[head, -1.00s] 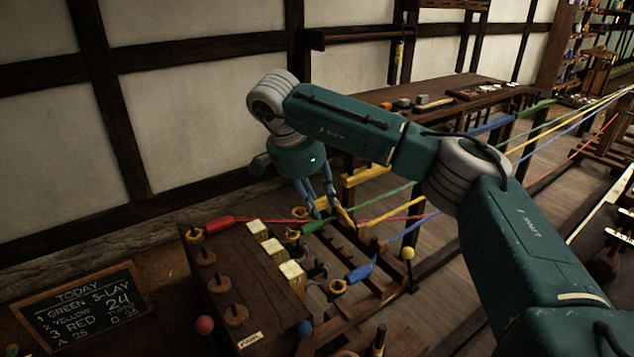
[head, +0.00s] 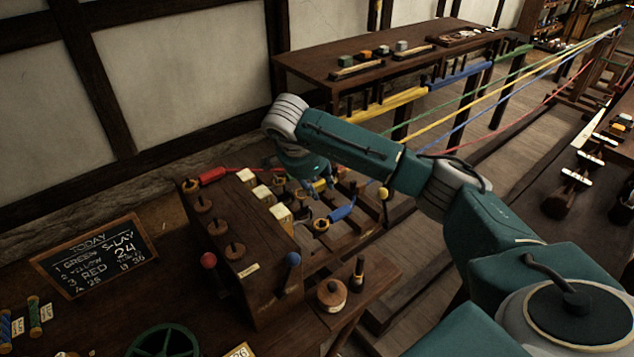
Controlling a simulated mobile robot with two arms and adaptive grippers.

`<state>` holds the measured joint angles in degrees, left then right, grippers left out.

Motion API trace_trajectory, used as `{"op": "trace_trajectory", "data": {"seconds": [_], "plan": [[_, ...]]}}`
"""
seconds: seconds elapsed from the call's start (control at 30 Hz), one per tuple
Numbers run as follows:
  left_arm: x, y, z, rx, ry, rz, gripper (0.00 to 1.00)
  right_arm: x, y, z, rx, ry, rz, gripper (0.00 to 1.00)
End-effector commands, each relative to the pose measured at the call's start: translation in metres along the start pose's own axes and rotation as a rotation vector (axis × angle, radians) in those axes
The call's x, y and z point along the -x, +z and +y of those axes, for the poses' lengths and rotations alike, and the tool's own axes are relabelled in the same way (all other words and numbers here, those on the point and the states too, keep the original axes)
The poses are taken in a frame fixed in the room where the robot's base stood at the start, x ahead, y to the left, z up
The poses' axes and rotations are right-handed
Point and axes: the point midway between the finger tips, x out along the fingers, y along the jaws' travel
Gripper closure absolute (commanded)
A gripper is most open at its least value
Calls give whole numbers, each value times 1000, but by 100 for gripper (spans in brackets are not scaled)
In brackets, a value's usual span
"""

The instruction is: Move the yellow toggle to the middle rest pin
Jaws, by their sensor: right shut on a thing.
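My right gripper (head: 320,187) points down above the hooks behind the wooden block (head: 262,246). Its fingers are small and partly hidden by my arm. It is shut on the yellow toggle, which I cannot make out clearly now. The red toggle (head: 213,175) lies at the block's far end, its ring around the far pin. My left gripper is not in view.
Three pale cubes (head: 281,212) line the block's right side. A yellow ball (head: 383,194) is right of the gripper. A chalkboard (head: 93,260) stands left. Coloured ropes stretch to the back right.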

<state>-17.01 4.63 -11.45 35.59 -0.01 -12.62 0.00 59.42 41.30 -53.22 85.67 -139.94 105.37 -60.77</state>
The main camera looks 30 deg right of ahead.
Motion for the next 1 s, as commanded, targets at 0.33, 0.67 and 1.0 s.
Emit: {"op": "trace_trajectory", "data": {"seconds": [0.33,0.67,1.0], "plan": [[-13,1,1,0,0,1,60,-17,7,3,1,1,-1,89],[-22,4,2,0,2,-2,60,-29,12,6,0,1,0,89],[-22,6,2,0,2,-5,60,-30,13,6,0,1,0,89]]}}
